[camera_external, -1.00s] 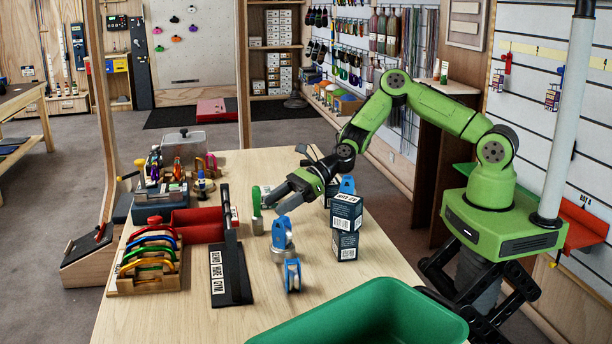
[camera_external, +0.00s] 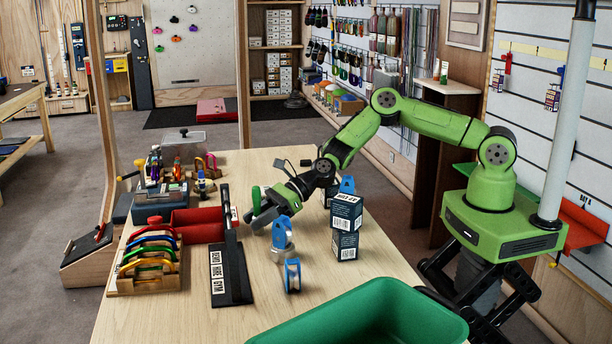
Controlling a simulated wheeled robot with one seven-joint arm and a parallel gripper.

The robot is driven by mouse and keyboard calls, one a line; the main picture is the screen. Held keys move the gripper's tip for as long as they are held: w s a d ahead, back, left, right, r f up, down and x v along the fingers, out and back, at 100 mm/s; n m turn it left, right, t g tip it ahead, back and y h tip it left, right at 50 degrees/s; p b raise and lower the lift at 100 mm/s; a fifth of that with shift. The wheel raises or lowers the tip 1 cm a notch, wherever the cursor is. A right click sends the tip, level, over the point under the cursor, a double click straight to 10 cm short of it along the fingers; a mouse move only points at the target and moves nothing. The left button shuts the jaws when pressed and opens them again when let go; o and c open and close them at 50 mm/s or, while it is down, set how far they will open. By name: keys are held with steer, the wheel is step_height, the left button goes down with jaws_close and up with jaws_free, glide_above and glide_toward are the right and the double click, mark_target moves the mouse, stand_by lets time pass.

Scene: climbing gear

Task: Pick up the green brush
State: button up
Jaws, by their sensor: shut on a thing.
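The green brush (camera_external: 256,197) stands upright on the wooden table, right of the black sign board. Its upper green part shows; its lower part is hidden behind my gripper. My gripper (camera_external: 262,217) is low over the table, at the brush's lower part, with its jaws closed around it. The brush looks upright. Whether its base touches the table is hidden.
Blue pulleys (camera_external: 282,235) stand just in front of my gripper. Stacked dark boxes (camera_external: 346,225) stand to its right. The black sign board (camera_external: 231,272), a red bin (camera_external: 198,226) and a rack of coloured carabiners (camera_external: 145,266) lie left. A green tub (camera_external: 370,315) is at the front.

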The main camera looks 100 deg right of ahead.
steer(key=shift+c, duration=0.7)
